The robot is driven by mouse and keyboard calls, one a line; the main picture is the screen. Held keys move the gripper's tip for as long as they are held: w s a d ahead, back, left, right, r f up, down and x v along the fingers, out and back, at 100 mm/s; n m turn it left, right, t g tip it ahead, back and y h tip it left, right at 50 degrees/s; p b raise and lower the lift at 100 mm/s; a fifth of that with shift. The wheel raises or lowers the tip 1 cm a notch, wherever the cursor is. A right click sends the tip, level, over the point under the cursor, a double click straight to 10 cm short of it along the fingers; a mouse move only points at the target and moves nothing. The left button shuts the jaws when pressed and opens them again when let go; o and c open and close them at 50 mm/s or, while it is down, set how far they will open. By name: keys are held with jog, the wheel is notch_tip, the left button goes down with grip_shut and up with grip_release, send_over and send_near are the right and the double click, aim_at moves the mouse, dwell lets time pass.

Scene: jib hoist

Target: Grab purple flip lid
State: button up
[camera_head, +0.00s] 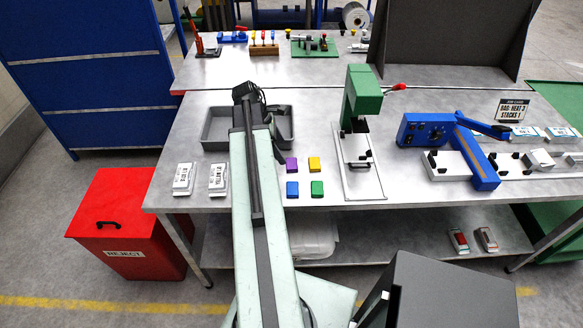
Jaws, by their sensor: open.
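The purple flip lid (291,164) lies on the workbench just right of my arm, at the back left of a small group of coloured lids. A yellow lid (314,164) is to its right, a blue lid (292,189) in front of it, and a green lid (317,188) diagonally in front. My gripper (247,93) is open, at the far end of my arm, over the back of the grey tray and beyond the purple lid. Its fingers are small and dark here, and I see nothing held in it.
A grey tray (213,130) stands behind the lids, partly hidden by my arm. A green press (361,95) rises to their right, with a blue fixture (427,130) farther right. White labelled boxes (184,178) lie left of my arm. A red reject bin (125,215) stands left.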

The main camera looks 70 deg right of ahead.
aim_at(291, 163)
jog(key=shift+b+x, duration=1.35)
jog(key=shift+x, duration=0.1)
jog(key=b+x, duration=0.4)
jog(key=x, duration=0.1)
jog(key=shift+s+d+b, duration=0.15)
jog(key=shift+d+b, duration=0.05)
jog(key=shift+b, duration=0.15)
jog(key=shift+r, duration=0.15)
jog(key=c, duration=1.4)
notch_tip(291, 163, up, 10)
jog(key=p, duration=1)
